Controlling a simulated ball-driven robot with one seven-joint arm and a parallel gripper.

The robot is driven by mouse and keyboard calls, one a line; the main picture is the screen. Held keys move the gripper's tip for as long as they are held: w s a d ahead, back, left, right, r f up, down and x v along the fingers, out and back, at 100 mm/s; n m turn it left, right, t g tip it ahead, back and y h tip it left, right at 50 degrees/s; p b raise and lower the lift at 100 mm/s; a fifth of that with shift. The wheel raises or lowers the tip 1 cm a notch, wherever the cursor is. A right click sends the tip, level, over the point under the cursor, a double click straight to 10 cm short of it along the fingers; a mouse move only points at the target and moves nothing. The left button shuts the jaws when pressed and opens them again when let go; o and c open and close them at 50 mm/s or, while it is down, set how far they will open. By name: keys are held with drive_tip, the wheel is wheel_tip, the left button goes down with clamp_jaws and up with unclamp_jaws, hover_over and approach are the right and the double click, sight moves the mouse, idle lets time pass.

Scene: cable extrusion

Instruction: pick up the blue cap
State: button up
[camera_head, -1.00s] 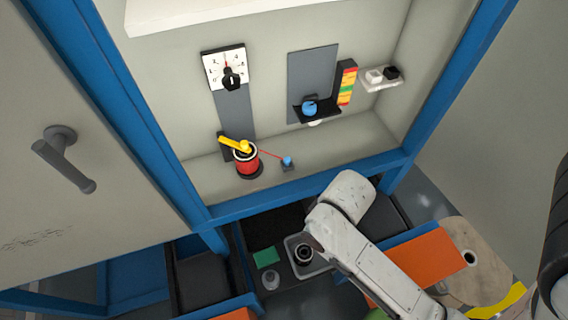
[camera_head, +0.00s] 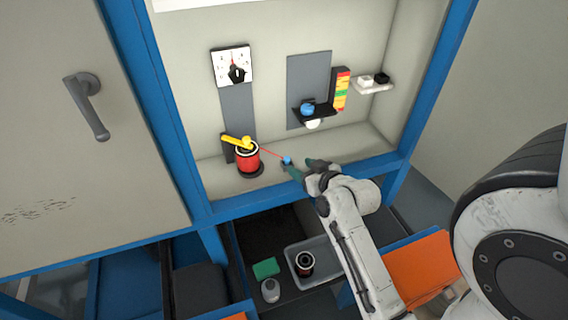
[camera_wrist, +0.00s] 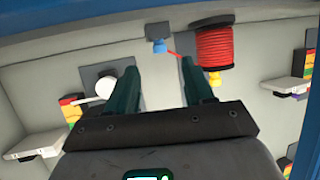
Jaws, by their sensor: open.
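A round blue cap (camera_head: 307,109) sits on the black bracket (camera_head: 323,111) against the back panel. A smaller blue piece (camera_head: 287,160) sits on a small dark block on the ledge, at the end of a thin red cable; it also shows in the wrist view (camera_wrist: 159,46). I cannot tell which blue piece is the cap meant. My gripper (camera_head: 304,168) is open and empty, low over the ledge. It is close to the smaller blue piece, to its right in the head view. In the wrist view its two dark green fingers (camera_wrist: 158,70) point toward that piece, which shows beyond the gap.
A red spool (camera_head: 249,160) with a yellow handle (camera_head: 238,142) stands left on the ledge. A colour-striped block (camera_head: 341,89) and a small white shelf (camera_head: 371,86) are at right. Blue frame posts (camera_head: 160,110) bound the opening. A grey tray (camera_head: 291,258) stands below.

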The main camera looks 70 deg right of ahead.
sight(288, 159)
drive_tip(key=shift+r+p+x, duration=0.1)
drive_tip(key=shift+p+x, duration=0.15)
drive_tip(key=shift+x, duration=1.45)
drive_tip(key=shift+r+p+x, duration=0.15)
drive_tip(key=shift+p+x, duration=0.05)
drive_tip(key=shift+x, duration=1.55)
clamp_jaws()
